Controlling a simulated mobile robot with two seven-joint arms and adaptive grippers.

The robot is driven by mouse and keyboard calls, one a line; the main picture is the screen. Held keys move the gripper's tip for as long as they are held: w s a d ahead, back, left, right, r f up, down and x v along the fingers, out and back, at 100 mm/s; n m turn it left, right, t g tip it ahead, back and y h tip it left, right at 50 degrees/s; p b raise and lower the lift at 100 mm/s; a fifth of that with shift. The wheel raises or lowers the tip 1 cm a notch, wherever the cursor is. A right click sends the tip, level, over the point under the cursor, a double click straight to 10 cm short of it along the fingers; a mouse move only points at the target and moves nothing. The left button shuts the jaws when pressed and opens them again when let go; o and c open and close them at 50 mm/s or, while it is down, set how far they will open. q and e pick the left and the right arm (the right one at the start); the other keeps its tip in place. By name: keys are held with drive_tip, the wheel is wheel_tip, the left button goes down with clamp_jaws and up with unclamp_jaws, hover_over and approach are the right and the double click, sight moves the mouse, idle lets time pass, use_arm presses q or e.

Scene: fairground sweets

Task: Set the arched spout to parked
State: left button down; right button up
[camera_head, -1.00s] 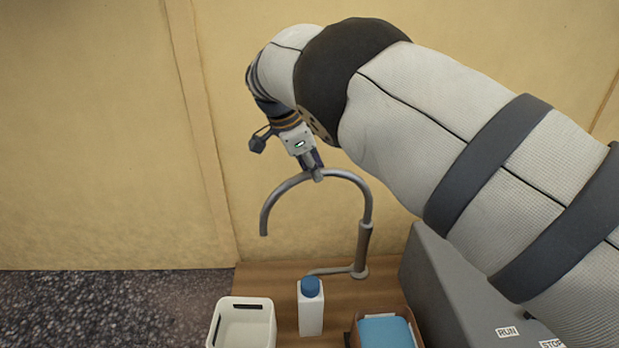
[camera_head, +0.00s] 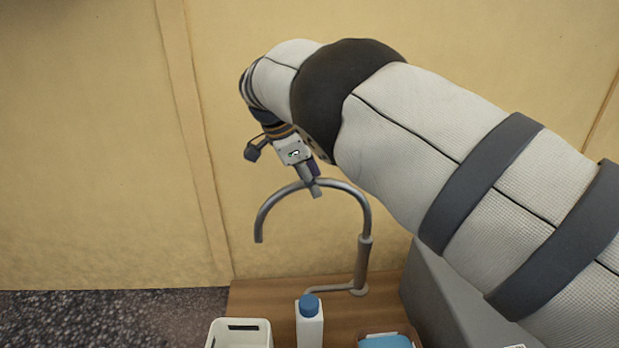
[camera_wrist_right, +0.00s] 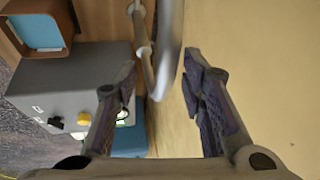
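The arched spout (camera_head: 365,215) is a grey metal pipe on an upright post with a base on the wooden counter. Its arch reaches left and its free end points down over the counter. My right gripper (camera_head: 316,190) is at the top of the arch. In the right wrist view, the two fingers of this gripper (camera_wrist_right: 160,92) are apart, and the spout pipe (camera_wrist_right: 168,45) shows in the gap between them. I cannot tell whether a finger touches it. My left gripper is not in view.
On the wooden counter (camera_head: 270,302) stand a white bin (camera_head: 240,325), a white bottle with a blue cap (camera_head: 309,328) and a brown box with blue contents (camera_head: 386,341). A grey machine housing (camera_head: 428,285) is at the right. A yellow wall (camera_head: 90,140) is behind.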

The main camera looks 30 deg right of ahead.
drive_tip(key=shift+a, duration=0.1)
drive_tip(key=v, duration=1.2)
